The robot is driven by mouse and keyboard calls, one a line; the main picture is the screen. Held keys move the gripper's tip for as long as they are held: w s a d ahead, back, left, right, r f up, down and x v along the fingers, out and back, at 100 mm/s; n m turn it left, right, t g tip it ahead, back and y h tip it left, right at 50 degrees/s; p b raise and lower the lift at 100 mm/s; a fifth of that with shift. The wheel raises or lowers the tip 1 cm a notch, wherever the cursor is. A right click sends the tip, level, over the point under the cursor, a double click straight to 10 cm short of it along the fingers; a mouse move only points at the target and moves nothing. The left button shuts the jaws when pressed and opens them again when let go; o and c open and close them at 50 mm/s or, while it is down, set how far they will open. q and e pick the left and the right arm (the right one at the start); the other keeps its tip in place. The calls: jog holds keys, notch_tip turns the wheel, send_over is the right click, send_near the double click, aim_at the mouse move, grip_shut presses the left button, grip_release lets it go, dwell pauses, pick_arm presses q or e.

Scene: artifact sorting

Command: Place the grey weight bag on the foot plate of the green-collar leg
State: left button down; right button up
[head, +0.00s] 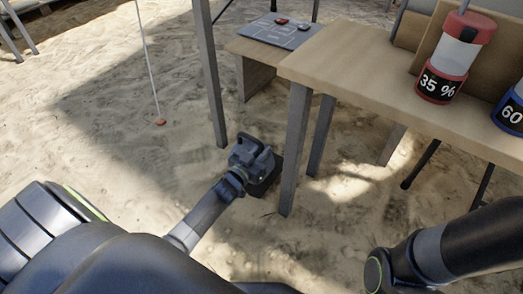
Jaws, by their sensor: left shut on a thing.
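My left gripper (260,160) reaches down low over the sand, between a grey canopy-like pole and the front leg of the wooden table. It is shut on the grey weight bag (267,181), which shows as a dark block under and beyond the jaws. The gripper hides much of the bag, and I cannot tell whether it touches the ground. A grey pole (208,75) stands just behind and left of the gripper. No green collar or foot plate can be made out on it. My right gripper is out of view.
A wooden table (350,62) on grey legs stands at right, its front leg (295,150) close beside the bag. It bears a red-capped 35 % container (440,85) and a blue 60 one (512,115). A grey board (275,32) lies behind. Open sand is at left, with a thin cord and red peg (160,122).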

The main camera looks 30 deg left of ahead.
pick_arm(q)
jog(key=shift+w+d+f+b, duration=0.1)
jog(key=shift+w+f+b, duration=0.05)
jog(key=shift+f+b, duration=1.5)
jog(key=shift+b, duration=0.05)
jog(key=shift+f, duration=0.15)
jog(key=c, duration=1.6)
grip_release()
jog(key=shift+f, duration=0.25)
jog(key=shift+c, duration=0.2)
jog(key=shift+o, duration=1.4)
jog(key=shift+s+r, duration=0.1)
jog(key=shift+s, duration=0.1)
